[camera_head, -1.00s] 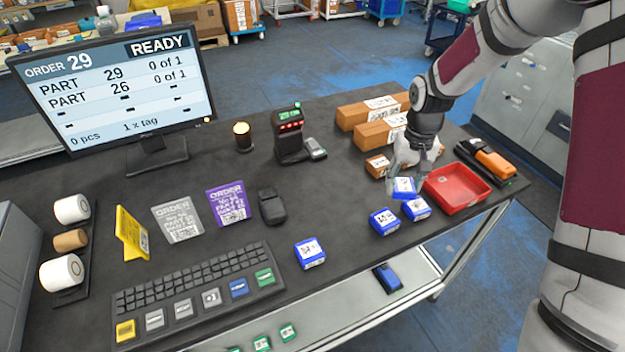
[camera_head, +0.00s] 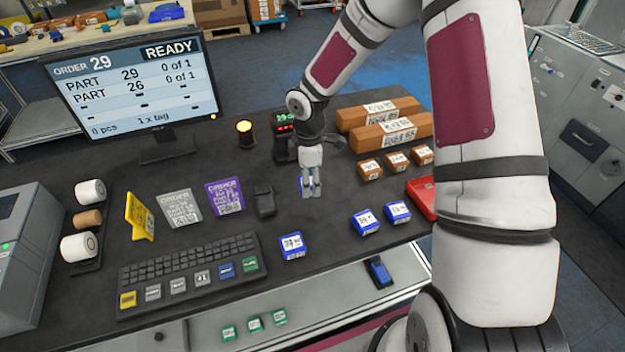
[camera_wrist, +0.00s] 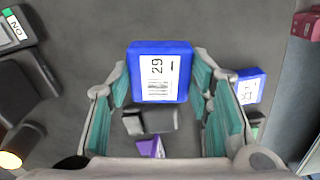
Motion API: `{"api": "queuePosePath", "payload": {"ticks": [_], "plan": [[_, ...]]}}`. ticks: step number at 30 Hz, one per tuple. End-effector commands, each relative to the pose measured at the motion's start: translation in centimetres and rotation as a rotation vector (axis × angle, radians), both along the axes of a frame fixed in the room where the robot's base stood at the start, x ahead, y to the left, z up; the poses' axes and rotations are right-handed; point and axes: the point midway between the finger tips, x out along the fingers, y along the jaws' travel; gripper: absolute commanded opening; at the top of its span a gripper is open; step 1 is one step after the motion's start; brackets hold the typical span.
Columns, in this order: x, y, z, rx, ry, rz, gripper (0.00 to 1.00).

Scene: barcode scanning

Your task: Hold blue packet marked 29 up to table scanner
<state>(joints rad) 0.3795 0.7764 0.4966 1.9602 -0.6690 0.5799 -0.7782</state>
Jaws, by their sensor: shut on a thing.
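The blue packet marked 29 (camera_wrist: 159,72) sits between my fingertips in the wrist view, its white label with the number and barcode facing the camera. My gripper (camera_wrist: 160,85) is shut on it. In the head view my gripper (camera_head: 311,188) points down over the dark table, and only a sliver of the packet (camera_head: 302,188) shows beside the fingers. The table scanner (camera_head: 283,148), dark with a small lit display, stands just behind and left of my gripper, partly hidden by my arm. The packet is apart from it.
Other blue packets (camera_head: 292,246) (camera_head: 366,222) (camera_head: 398,212) lie on the table. An amber lamp (camera_head: 245,133) stands left of the scanner. Brown boxes (camera_head: 390,130) lie right.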

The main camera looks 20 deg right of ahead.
Motion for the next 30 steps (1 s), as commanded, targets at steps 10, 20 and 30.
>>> {"api": "queuePosePath", "payload": {"ticks": [10,20,30], "plan": [[0.2,0.2,-0.6,0.006,-0.006,0.113,0.13],[2.8,0.2,-3.2,0.006,-0.006,0.109,0.13],[4.5,0.2,-4.9,0.006,-0.006,0.109,0.13]]}}
